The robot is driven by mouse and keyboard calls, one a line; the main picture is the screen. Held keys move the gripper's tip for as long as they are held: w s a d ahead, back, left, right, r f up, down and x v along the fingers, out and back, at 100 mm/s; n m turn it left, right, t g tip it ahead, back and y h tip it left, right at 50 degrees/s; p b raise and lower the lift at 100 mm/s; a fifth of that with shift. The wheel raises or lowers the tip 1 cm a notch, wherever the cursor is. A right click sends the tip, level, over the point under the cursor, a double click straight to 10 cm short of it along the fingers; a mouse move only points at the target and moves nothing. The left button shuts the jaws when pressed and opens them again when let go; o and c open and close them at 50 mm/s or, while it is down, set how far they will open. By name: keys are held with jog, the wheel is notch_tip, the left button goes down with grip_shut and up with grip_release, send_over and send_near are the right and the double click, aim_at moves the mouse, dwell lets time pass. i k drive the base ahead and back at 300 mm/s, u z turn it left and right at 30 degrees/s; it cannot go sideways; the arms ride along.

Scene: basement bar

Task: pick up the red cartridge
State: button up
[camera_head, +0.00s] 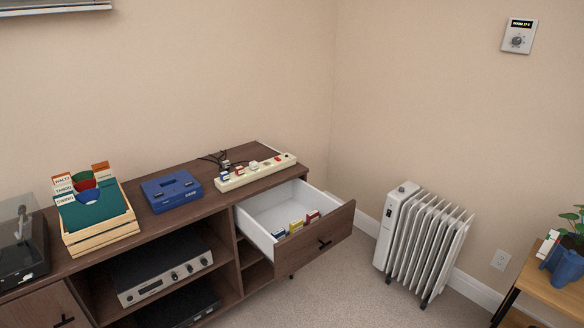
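A small red item (312,217), likely the red cartridge, stands in the open white-lined drawer (270,207), near its front panel. A yellow item (296,227) and a blue item (280,234) stand to its left in the same drawer. Their lower parts are hidden behind the drawer's front. My gripper is not in view.
On the wooden cabinet (147,225) are a crate of record sleeves (103,240), a blue case (171,190) and a cream power strip (255,173) with plugs. A white oil radiator (422,240) stands right of the drawer. Carpet (345,285) is clear in front.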

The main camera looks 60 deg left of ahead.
aim_at(312, 217)
jog(key=k, duration=0.1)
jog(key=u, duration=1.95)
jog(key=i, duration=0.25)
jog(key=u, duration=0.1)
